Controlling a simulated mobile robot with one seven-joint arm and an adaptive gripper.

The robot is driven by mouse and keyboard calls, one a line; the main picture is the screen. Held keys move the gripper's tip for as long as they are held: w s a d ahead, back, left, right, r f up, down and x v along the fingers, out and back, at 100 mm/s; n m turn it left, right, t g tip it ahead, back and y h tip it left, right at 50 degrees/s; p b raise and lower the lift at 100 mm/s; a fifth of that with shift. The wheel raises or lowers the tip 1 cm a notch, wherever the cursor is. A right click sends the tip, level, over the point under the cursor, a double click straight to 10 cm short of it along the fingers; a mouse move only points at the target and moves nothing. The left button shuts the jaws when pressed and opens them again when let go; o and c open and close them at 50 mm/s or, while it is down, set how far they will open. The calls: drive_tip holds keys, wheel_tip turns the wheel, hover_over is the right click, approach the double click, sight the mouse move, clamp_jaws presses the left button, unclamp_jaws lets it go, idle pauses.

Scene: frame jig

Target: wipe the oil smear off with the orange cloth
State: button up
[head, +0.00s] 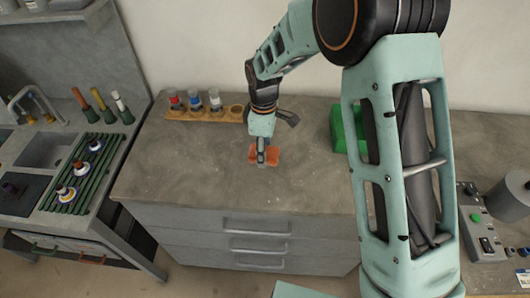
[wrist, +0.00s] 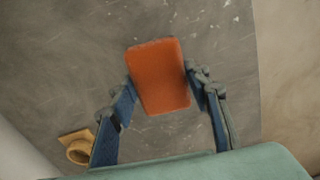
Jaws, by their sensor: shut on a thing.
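The orange cloth (head: 272,153) is in my gripper (head: 262,158) over the grey counter, near the counter's middle. In the wrist view the cloth (wrist: 160,76) is a flat orange block between the two blue-padded fingers of my gripper (wrist: 162,90), which is shut on it. I cannot tell whether the cloth touches the counter. No oil smear can be made out clearly in either view; pale specks and scratches mark the grey surface.
A wooden rack (head: 195,114) with several capped vials stands at the back; its end shows in the wrist view (wrist: 78,146). A green bin (head: 338,130) stands to the right, partly behind my arm. A control box (head: 483,235) is at far right. The counter's (head: 160,170) left part is clear.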

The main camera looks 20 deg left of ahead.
drive_tip(key=shift+r+p, duration=0.95)
drive_tip(key=shift+r, duration=1.05)
